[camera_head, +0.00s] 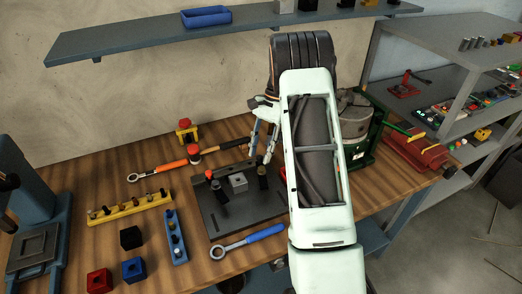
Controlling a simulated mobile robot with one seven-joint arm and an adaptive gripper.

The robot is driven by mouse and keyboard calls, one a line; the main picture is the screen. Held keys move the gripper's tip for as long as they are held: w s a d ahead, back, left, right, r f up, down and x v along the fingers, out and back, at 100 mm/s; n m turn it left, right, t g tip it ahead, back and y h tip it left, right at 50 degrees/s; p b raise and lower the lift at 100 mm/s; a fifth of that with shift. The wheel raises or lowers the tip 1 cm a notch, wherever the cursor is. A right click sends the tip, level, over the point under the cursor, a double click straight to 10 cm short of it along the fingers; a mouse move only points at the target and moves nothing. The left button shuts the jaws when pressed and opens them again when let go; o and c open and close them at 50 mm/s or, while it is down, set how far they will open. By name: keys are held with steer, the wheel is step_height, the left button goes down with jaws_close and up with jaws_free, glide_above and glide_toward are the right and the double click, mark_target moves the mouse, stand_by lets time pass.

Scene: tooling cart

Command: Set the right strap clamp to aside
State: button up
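A dark fixture plate (230,222) lies on the wooden bench with a grey block (238,183) near its middle. A clamp with a red knob (209,174) stands on the block's left. A black clamp post (262,178), the right strap clamp as far as I can see, stands on the block's right. My gripper (262,156) points down just above and behind this right clamp. Its two fingers look apart, with nothing visible between them. My arm hides the area to the right, and contact with the clamp cannot be made out.
A blue-handled wrench (247,241) lies in front of the plate. A blue rack (176,238) and a yellow rack (130,207) stand left. Orange-handled tool (172,166) and hammer (227,146) lie behind. Black, red and blue blocks sit front left. A green-framed machine (376,140) stands right.

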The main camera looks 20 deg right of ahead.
steer(key=v, duration=1.2)
